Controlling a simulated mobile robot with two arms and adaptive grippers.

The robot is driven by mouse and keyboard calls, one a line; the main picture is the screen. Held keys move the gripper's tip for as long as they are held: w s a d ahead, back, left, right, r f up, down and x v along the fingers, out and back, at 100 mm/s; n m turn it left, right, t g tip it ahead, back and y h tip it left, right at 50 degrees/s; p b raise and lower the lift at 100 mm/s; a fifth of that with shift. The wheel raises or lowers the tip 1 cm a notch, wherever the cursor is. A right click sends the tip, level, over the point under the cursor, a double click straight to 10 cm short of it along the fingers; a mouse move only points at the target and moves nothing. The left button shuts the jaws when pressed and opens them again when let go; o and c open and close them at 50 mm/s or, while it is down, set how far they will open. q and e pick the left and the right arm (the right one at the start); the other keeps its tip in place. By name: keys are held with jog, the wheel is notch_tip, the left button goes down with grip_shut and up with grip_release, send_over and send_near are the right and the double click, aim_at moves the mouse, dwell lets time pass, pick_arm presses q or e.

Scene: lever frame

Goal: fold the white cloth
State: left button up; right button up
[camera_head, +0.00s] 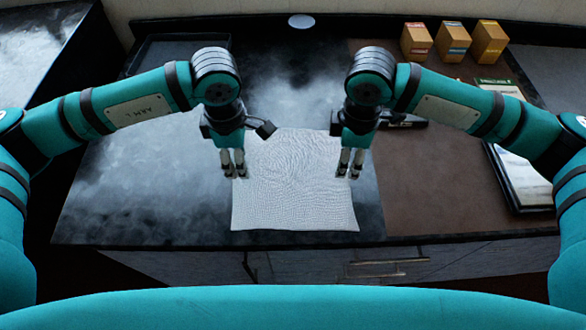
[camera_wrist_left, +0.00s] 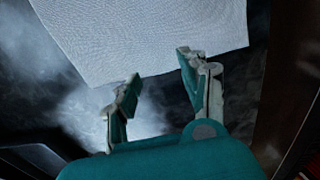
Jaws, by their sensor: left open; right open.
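The white cloth (camera_head: 295,195) lies flat and spread out on the dark counter, near its front edge. It also fills the upper part of the left wrist view (camera_wrist_left: 140,35). My left gripper (camera_head: 234,172) is over the cloth's left edge in the head view. In the left wrist view its two fingers (camera_wrist_left: 158,65) are apart, with the cloth's edge close to the tips; I cannot tell whether they touch it. My right gripper (camera_head: 349,172) is open at the cloth's right edge. Both grippers look empty. The cloth's far corners are partly hidden behind my grippers.
Three small boxes (camera_head: 453,41) stand at the back right. A tablet-like item (camera_head: 520,175) lies at the right on the brown mat (camera_head: 440,190). A dark tray (camera_head: 180,50) is at the back left. The counter left of the cloth is clear.

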pick_arm(q)
jog(key=shift+w+f, duration=0.1)
jog(key=shift+f, duration=2.2)
pick_arm(e)
jog(key=shift+w+f, duration=0.1)
jog(key=shift+f, duration=2.2)
pick_arm(q)
jog(key=shift+f, duration=0.25)
pick_arm(e)
jog(key=shift+f, duration=0.2)
pick_arm(q)
jog(key=shift+r, duration=0.1)
jog(key=c, duration=0.4)
pick_arm(e)
jog(key=c, duration=0.4)
pick_arm(q)
grip_shut()
pick_arm(e)
grip_shut()
pick_arm(q)
jog(key=shift+s+f, duration=0.2)
jog(key=shift+f, duration=0.05)
pick_arm(e)
jog(key=shift+f, duration=0.1)
pick_arm(q)
jog(key=shift+r, duration=0.1)
